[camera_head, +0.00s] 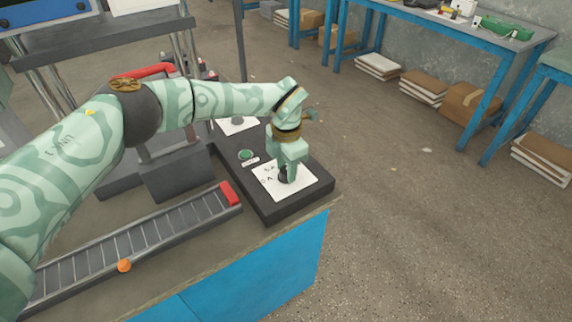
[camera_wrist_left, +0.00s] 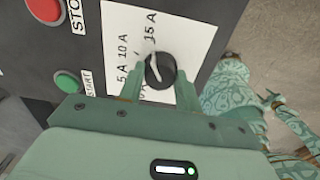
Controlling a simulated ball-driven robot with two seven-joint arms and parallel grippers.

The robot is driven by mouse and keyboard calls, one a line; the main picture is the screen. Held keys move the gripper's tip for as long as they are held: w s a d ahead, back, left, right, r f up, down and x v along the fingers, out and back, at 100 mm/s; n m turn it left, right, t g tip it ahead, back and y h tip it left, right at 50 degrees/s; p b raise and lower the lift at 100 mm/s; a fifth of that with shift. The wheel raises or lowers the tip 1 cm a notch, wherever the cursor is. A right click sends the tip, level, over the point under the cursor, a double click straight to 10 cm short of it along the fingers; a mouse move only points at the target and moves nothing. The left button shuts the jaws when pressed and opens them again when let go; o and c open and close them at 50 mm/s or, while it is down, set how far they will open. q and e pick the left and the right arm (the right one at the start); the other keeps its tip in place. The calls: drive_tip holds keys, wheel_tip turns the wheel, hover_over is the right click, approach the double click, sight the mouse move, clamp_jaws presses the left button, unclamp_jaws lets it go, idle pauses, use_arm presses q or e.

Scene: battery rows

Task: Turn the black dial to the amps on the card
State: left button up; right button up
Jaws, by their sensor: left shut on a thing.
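The black dial (camera_head: 286,175) sits on a white scale plate (camera_head: 312,181) on a dark panel. It also shows in the left wrist view (camera_wrist_left: 161,72). My left gripper (camera_wrist_left: 160,92) points down at it and is shut on it, one finger on each side. The scale reads 5 A, 10 A and 15 A; another label is partly hidden by a finger. A pale mark shows on the dial, but I cannot tell which value it points to. I cannot make out a separate card with a readable amps value. My right gripper is not in view.
A green START button (camera_wrist_left: 67,82) and a red STOP button (camera_wrist_left: 45,9) are beside the scale. Another white plate (camera_head: 238,126) lies behind on the dark panel (camera_head: 272,211). A slotted rail (camera_head: 140,243) with a red end is to the left. Open floor lies right.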

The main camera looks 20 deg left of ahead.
use_arm(q)
drive_tip(key=shift+m, duration=0.8)
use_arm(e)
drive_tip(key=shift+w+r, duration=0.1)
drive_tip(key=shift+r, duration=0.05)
use_arm(q)
drive_tip(key=o, duration=1)
wheel_tip(320, 180, up, 16)
drive_tip(key=p, duration=0.5)
drive_tip(key=shift+r, duration=0.2)
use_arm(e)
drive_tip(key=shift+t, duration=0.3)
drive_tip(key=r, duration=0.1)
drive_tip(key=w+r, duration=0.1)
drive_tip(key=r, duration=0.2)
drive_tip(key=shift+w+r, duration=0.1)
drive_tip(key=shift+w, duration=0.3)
